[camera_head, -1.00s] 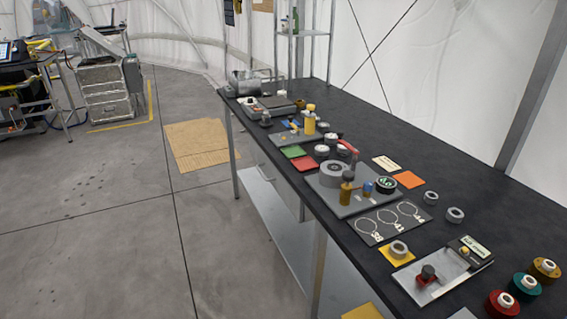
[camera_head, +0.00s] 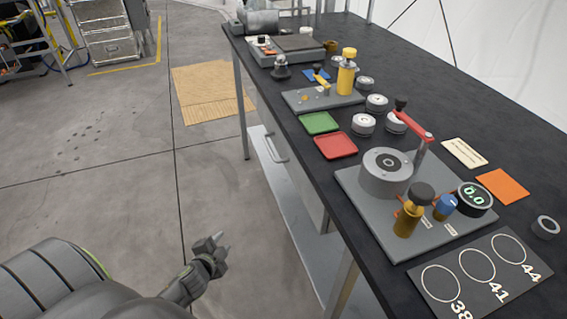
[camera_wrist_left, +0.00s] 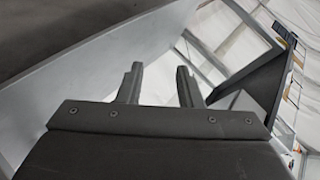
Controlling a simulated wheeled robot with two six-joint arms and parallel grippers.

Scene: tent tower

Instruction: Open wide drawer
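The drawer front (camera_head: 299,180) is a grey panel under the left edge of the black table. A curved metal handle (camera_head: 275,148) shows on that side, below the tabletop. The panel appears flush under the table, with no visible drawer interior. My left gripper (camera_head: 220,246) is low at the bottom centre of the head view, over the floor, left of the table and apart from the handle. In the left wrist view its two fingers (camera_wrist_left: 159,86) stand apart with nothing between them. My right gripper is not in view.
The black tabletop (camera_head: 285,75) carries a pressure fixture (camera_head: 440,225) with a red lever, a red tray (camera_head: 336,146), a green tray (camera_head: 319,122) and a label card (camera_head: 480,275). A lower shelf (camera_head: 265,170) and table legs stand below.

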